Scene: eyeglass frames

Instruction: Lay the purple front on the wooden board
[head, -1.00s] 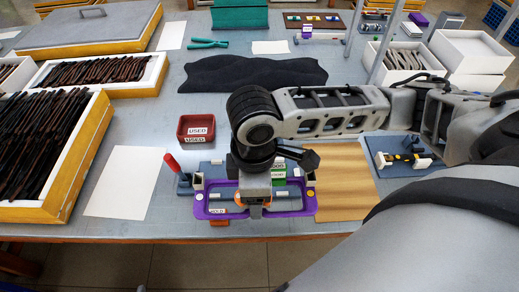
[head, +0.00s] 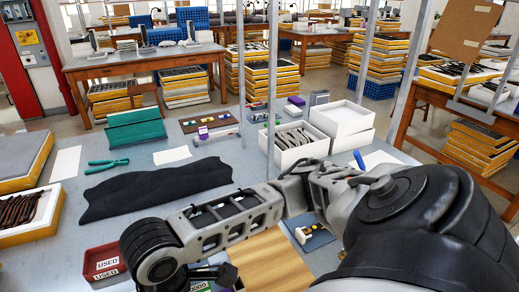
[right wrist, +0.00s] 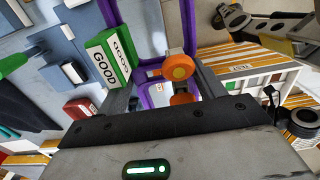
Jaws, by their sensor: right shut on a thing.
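The purple front (right wrist: 188,24) shows in the right wrist view, between the fingers of my right gripper (right wrist: 164,84), which is shut on it. Its rims run up from the grip to the top edge. In the head view the front and the right gripper's fingers are below the picture edge; only the right arm shows. My left gripper is in neither current view.
A green GOOD box (right wrist: 106,58) is close beside the right gripper. A red USED tray (head: 103,262) lies left of my arm.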

